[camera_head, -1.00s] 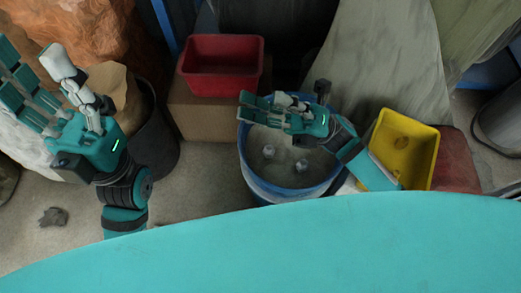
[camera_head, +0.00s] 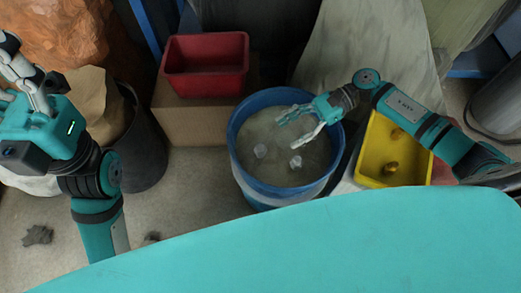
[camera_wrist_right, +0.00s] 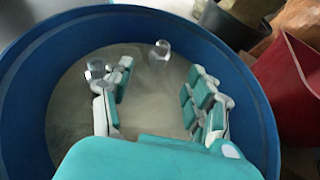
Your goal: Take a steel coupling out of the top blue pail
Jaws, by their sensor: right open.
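The blue pail (camera_head: 240,178) stands in the middle of the head view, with a pale, sandy-looking floor inside. Two small pale steel couplings, one (camera_head: 260,151) to the left and one (camera_head: 296,162) to the right, are inside it. My right gripper (camera_head: 288,129) is open and empty, reaching into the pail's mouth from the right. In the right wrist view, one coupling (camera_wrist_right: 160,51) shows beyond the gap between the fingers, and another (camera_wrist_right: 96,70) is beside the left finger; contact cannot be told. My left gripper (camera_head: 18,75) is at the left edge, partly cut off.
A red bin (camera_head: 206,84) sits on a cardboard box (camera_head: 190,122) behind the pail at left. A yellow bin (camera_head: 372,180) with brownish pieces stands right of the pail. A dark bucket (camera_head: 143,150) stands at left. My teal base fills the front.

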